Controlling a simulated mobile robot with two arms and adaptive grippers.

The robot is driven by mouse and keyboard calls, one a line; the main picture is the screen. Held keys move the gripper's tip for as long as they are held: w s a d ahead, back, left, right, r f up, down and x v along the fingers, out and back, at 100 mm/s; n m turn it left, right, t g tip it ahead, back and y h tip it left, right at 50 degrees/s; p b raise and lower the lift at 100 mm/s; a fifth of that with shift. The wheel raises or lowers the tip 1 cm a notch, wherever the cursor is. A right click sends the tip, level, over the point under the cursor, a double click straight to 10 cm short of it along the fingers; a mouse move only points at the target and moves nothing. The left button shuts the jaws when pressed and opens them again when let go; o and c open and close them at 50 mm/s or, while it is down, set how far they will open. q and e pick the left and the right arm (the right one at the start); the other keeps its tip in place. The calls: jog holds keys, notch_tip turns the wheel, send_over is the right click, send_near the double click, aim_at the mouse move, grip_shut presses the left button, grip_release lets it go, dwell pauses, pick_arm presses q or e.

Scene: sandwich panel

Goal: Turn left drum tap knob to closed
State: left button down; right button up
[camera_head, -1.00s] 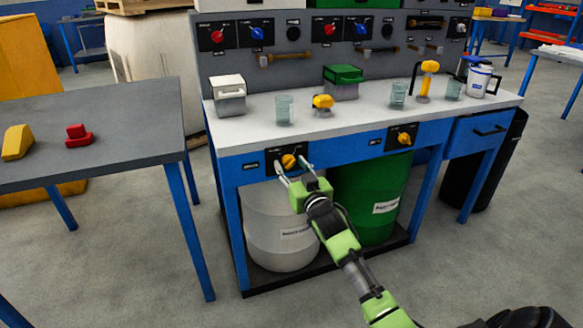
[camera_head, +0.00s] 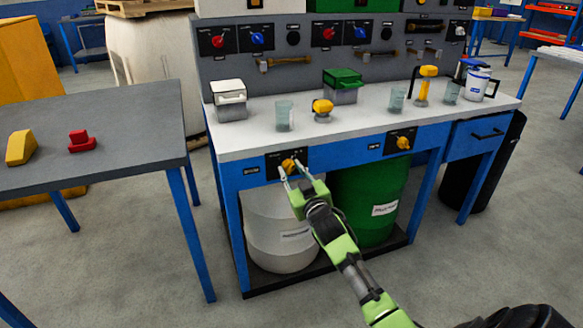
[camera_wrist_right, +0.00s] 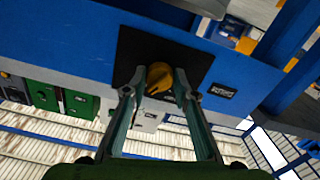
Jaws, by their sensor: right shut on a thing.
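The left drum tap knob (camera_head: 287,164) is yellow-orange and sits on a black plate on the blue front rail of the bench, above the white drum (camera_head: 272,235). My right gripper (camera_head: 290,171) reaches up to it from below and right, shut on the knob. In the right wrist view the knob (camera_wrist_right: 158,77) shows between the two finger ends of the gripper (camera_wrist_right: 156,92), in front of the black plate. The fingers hide part of the plate's lower side. My left gripper is not in view.
A second yellow knob (camera_head: 403,143) sits on the rail above the green drum (camera_head: 368,200). The benchtop (camera_head: 245,138) holds glasses and boxes. A grey table (camera_head: 100,125) with a yellow and a red object stands at left. Open floor lies in front.

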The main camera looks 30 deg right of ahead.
jog(key=n+p, duration=0.1)
jog(key=n, duration=0.1)
jog(key=shift+r+n+p, duration=0.15)
jog(key=shift+n+p, duration=0.15)
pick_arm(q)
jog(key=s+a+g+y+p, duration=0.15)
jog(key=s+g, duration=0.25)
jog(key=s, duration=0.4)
pick_arm(e)
jog(key=n, duration=0.3)
jog(key=shift+n, duration=1.2)
jog(key=n, duration=0.2)
jog(key=shift+n+p, duration=0.35)
jog(key=shift+n, duration=0.05)
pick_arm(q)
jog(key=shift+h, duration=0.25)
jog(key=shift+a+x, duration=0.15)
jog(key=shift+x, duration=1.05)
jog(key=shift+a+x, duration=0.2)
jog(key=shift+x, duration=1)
pick_arm(e)
jog(key=shift+d+n, duration=0.1)
jog(key=shift+n, duration=2.1)
